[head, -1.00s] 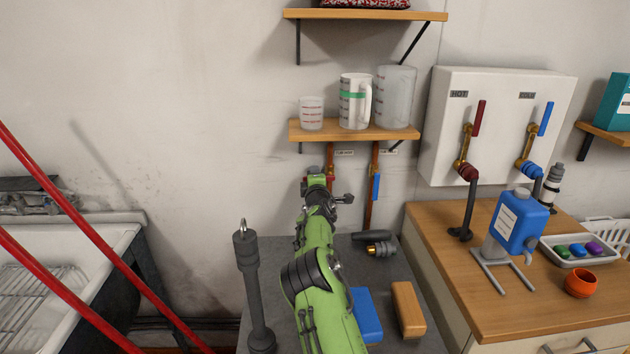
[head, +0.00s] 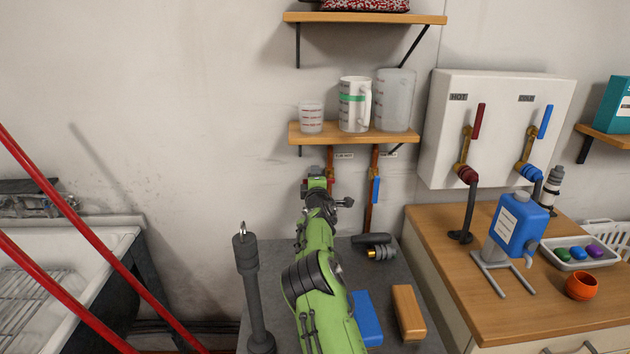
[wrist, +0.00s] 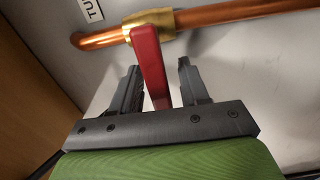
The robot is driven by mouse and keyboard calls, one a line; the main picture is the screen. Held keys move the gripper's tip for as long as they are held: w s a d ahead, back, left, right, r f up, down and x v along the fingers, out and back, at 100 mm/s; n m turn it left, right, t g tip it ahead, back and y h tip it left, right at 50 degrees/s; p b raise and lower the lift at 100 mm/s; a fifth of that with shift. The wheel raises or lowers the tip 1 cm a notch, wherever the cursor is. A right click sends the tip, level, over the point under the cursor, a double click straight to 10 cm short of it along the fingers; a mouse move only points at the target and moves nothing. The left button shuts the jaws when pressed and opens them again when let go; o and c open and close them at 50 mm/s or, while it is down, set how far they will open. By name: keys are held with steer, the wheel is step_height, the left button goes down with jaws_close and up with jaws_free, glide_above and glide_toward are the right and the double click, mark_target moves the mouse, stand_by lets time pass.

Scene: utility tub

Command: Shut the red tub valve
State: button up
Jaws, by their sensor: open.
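The red tub valve handle (wrist: 150,62) shows in the wrist view, fixed to a brass body (wrist: 153,22) on a copper pipe (wrist: 220,14). The handle looks crosswise to the pipe there. My gripper (wrist: 158,66) is open, with one finger on each side of the handle. The left finger looks close to it; I cannot tell whether they touch. In the head view my gripper (head: 317,178) is at the left copper pipe (head: 330,157) below the lower shelf and hides most of the valve.
A blue valve handle (head: 375,189) sits on the pipe just to the right. The lower shelf (head: 350,133) with measuring cups is above my gripper. A dark post (head: 252,290) stands left of my arm. Blue (head: 367,318) and tan (head: 408,312) blocks lie on the grey top at right.

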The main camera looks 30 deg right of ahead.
steer(key=v, duration=1.5)
steer(key=shift+s+a+p, duration=0.2)
steer(key=shift+s+p, duration=0.1)
steer(key=shift+s, duration=0.05)
